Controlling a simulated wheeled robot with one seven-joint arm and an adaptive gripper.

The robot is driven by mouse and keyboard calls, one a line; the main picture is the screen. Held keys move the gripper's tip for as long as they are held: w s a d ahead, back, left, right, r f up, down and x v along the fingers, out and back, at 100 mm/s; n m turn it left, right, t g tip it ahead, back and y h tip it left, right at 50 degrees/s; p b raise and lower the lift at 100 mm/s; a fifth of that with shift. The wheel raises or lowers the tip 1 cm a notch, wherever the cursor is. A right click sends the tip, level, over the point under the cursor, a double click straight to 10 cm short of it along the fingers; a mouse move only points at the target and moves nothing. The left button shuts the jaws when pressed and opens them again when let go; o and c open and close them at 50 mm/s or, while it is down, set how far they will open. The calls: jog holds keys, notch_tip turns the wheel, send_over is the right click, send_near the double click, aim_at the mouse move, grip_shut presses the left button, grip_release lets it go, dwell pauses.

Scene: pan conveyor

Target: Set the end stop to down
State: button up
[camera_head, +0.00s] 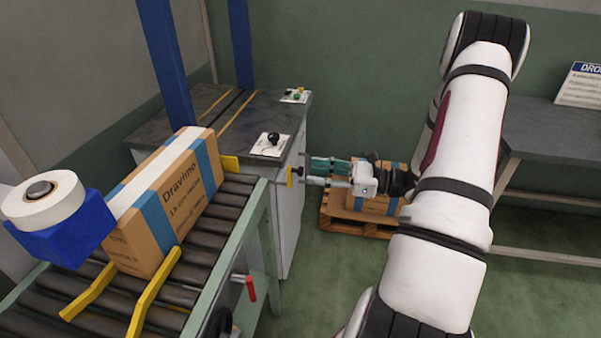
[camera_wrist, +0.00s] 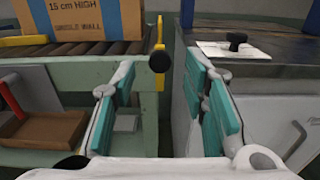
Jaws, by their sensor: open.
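The end stop shows as a yellow plate (camera_head: 230,163) across the conveyor's far end, in front of the carton (camera_head: 165,205). A small yellow piece with a black knob (camera_head: 297,171) stands out at the conveyor's right side. In the wrist view, the yellow part (camera_wrist: 159,32) is upright, with the round black knob (camera_wrist: 160,62) below its top. My gripper (camera_head: 311,173) is open and empty, its teal-padded fingers pointing at the knob.
A red-handled lever (camera_head: 251,288) sticks out of the conveyor side. A pallet (camera_head: 358,223) with a box lies behind my gripper. A grey table (camera_head: 560,135) stands right.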

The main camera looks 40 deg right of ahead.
aim_at(301, 170)
jog(key=shift+x, duration=2.55)
grip_shut()
